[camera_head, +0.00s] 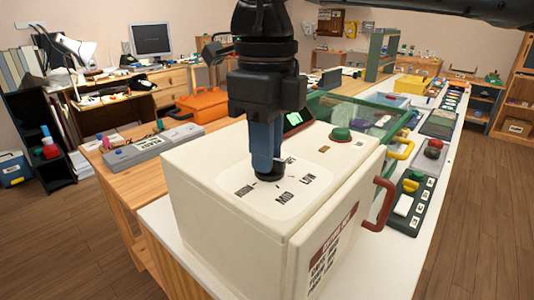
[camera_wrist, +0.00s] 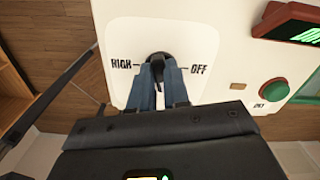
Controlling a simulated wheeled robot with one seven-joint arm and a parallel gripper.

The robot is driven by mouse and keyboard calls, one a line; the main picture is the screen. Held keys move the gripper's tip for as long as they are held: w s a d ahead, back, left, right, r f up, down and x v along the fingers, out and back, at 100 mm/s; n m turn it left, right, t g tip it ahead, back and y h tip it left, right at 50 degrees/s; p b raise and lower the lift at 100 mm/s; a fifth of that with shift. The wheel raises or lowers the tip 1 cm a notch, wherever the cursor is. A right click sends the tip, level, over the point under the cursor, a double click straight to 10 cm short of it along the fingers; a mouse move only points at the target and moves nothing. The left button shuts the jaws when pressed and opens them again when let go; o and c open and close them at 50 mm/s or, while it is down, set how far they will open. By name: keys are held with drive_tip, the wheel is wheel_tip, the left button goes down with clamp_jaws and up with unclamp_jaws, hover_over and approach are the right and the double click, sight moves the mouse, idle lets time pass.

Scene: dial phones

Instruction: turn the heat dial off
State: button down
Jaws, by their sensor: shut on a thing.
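The heat dial (camera_head: 270,173) is a small black knob on the top of a cream box (camera_head: 205,195), on a paler panel marked HIGH, MID and LOW. In the wrist view the dial (camera_wrist: 157,58) shows between a HIGH mark on the left and an OFF mark on the right. My gripper (camera_head: 265,160) points straight down with its blue fingers shut on the dial; the fingers (camera_wrist: 163,75) also show in the wrist view. The fingers cover part of the dial, so I cannot tell which mark it points to.
A green button (camera_head: 341,133) and a small dark display (camera_head: 297,121) are on the box top behind the dial. A red handle (camera_head: 379,204) sticks out from the box's right side. A green control box (camera_head: 408,203) stands to the right on the white counter.

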drive_tip(key=n, duration=0.3)
drive_tip(key=shift+n+b, duration=0.4)
drive_tip(key=n, duration=0.3)
drive_tip(key=shift+s+n, duration=0.15)
drive_tip(key=shift+n, duration=0.15)
drive_tip(key=n, duration=0.3)
drive_tip(key=shift+r+n, duration=0.1)
drive_tip(key=shift+n, duration=0.2)
drive_tip(key=shift+s+n, duration=0.1)
drive_tip(key=shift+n, duration=1.8)
drive_tip(key=c, duration=1.1)
unclamp_jaws()
